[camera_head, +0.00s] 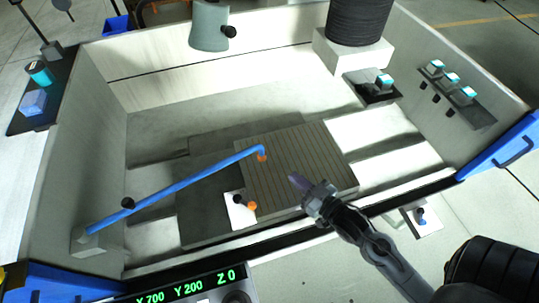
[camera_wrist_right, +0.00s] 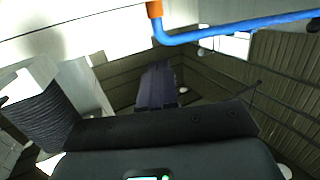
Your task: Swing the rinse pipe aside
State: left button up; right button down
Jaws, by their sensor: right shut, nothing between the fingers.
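The blue rinse pipe (camera_head: 180,181) runs from a grey block at the tank's left front corner up and right across the tank. Its bent end with an orange nozzle (camera_head: 262,157) hangs over the grooved plate, and a black knob (camera_head: 128,203) sits along the pipe. My right gripper (camera_head: 296,181) is shut and empty, over the plate's right front part, apart from the pipe and to the right of its nozzle. The right wrist view shows the shut fingers (camera_wrist_right: 156,86), with the pipe (camera_wrist_right: 235,29) and orange nozzle (camera_wrist_right: 154,9) beyond. My left gripper is not in view.
The grooved plate (camera_head: 310,150) lies inside the pale tank (camera_head: 75,160). A small white plate (camera_head: 235,216) with a black knob and orange piece is at its front left. A grey head (camera_head: 208,27) hangs at the back; a black spool (camera_head: 358,20) stands back right.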

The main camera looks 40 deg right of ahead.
send_near(263, 150)
jog(key=w, duration=0.5)
jog(key=shift+f+p, duration=0.25)
jog(key=shift+p, duration=0.15)
jog(key=shift+w+f, duration=0.15)
jog(key=shift+w, duration=0.75)
jog(key=shift+w, duration=0.1)
